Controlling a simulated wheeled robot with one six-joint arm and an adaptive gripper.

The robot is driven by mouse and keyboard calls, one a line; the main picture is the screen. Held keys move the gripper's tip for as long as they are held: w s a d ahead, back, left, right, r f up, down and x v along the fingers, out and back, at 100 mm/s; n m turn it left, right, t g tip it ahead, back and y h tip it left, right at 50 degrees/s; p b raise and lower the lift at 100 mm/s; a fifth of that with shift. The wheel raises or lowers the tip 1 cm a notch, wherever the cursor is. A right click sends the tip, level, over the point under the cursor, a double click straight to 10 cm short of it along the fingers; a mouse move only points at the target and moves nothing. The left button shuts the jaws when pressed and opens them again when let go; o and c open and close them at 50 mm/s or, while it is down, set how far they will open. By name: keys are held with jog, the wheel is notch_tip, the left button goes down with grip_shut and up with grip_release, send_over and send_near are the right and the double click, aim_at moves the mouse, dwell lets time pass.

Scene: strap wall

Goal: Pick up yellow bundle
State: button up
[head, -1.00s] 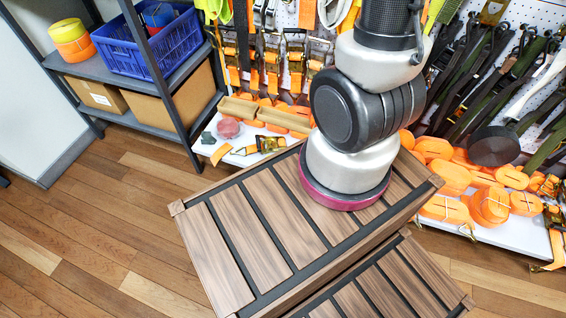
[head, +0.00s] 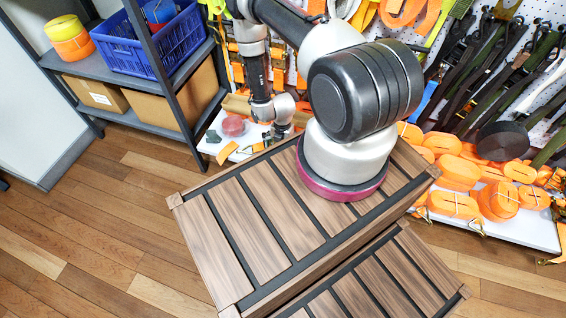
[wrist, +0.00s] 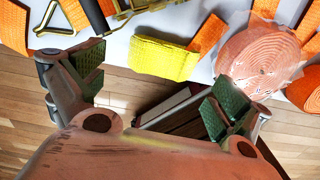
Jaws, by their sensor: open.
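The yellow bundle (wrist: 162,58) is a folded flat strap lying near the edge of a white shelf in the wrist view. I cannot make it out in the head view, where my arm covers part of that shelf. My gripper (wrist: 158,84) is open and empty. Its two green-padded fingers stand wide apart, one to the left of the bundle and one to its lower right. Neither finger visibly touches it. In the head view my gripper (head: 278,132) is small and partly hidden, low at the front of the white shelf.
A wrapped pinkish roll (wrist: 258,60) lies close right of the bundle, near the right finger. Orange straps and a brass buckle (wrist: 125,8) lie behind and left. A slatted wooden platform (head: 250,230) stands in front. Another yellow roll (head: 65,28) sits on the left rack.

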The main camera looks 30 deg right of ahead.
jog(key=f, duration=0.6)
jog(key=s+f, duration=0.1)
jog(key=f, duration=0.2)
jog(key=shift+s+a, duration=0.1)
jog(key=shift+a, duration=0.05)
jog(key=shift+c, duration=0.2)
jog(key=c, duration=0.6)
